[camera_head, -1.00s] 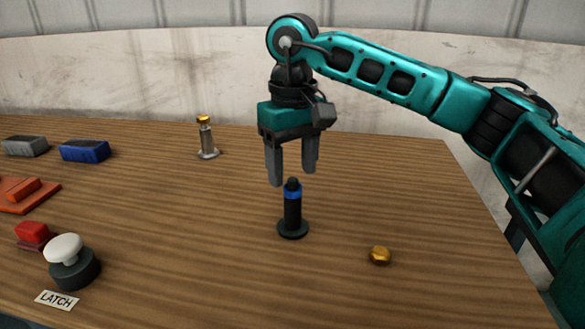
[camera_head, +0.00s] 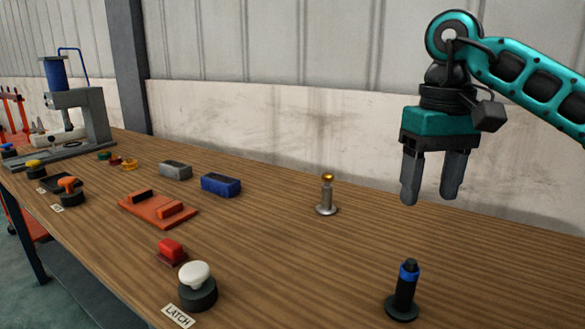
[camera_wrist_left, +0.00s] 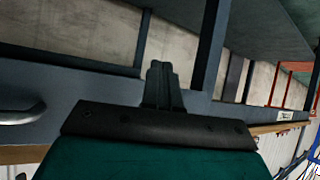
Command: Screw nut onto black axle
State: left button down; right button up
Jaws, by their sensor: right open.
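The black axle (camera_head: 402,293) stands upright on its round black base at the lower right of the head view.
A press (camera_head: 85,115) stands far left. The table between is clear.

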aim_at(400, 306)
jog(key=k, duration=0.95)
